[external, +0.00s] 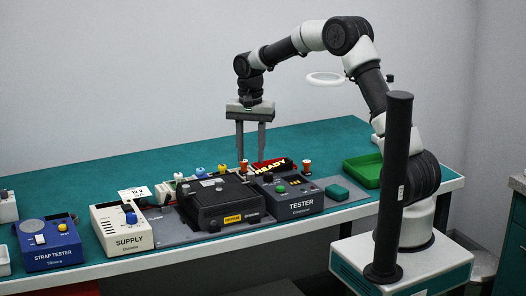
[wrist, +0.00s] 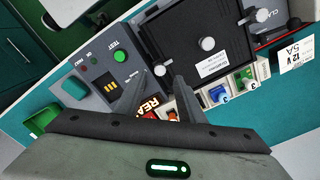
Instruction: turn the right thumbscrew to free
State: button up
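The black fixture box (wrist: 185,20) has a flat dark lid with three pale round knobs in a slanting line. One pale knob (wrist: 159,70), at the end near the tester, appears to be the right thumbscrew. The others are a middle knob (wrist: 207,43) and a far-end knob (wrist: 262,15). The box also shows in the external view (external: 215,205), where the knobs are small and hard to tell apart. My gripper (external: 251,155) points down above the back of the bench, its fingers apart and empty. In the wrist view its fingertips (wrist: 161,82) appear just below the right knob, not touching anything I can make out.
The tester (external: 290,195) stands right of the box, and the supply (external: 122,230) and blue strap tester (external: 48,245) to the left. A red READY sign (external: 272,167) and colored terminals (external: 200,171) line the back. A green tray (external: 362,170) is at right.

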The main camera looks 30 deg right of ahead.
aim_at(251, 173)
notch_tip(251, 173, down, 5)
dwell(0.3)
grip_shut()
